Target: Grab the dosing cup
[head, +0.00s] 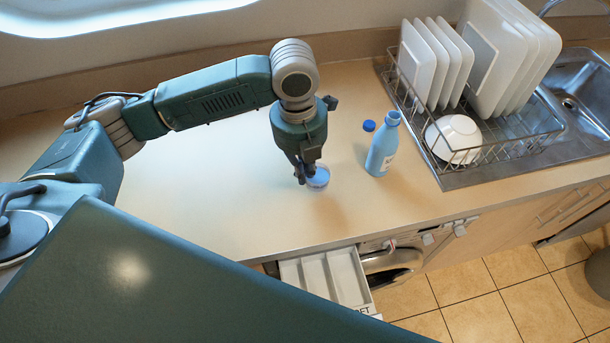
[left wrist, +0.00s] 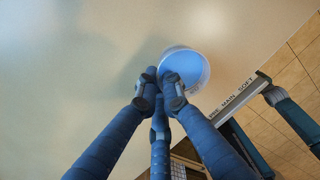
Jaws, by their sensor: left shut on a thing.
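The dosing cup (head: 319,177) is a small pale cup with blue inside, standing on the counter near its front edge. My left gripper (head: 304,174) reaches down at the cup's left side and is shut on it. In the left wrist view, the fingertips (left wrist: 160,92) meet at the near left rim of the cup (left wrist: 187,66), whose blue inside faces the camera. Part of the cup's wall is hidden by the fingers.
A light blue bottle (head: 382,150) stands to the right, with a dark blue cap (head: 369,125) beside it. A dish rack (head: 495,146) holds plates and a bowl (head: 453,137). Below the counter edge, a compartmented drawer (head: 330,277) is open. The counter left of the cup is clear.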

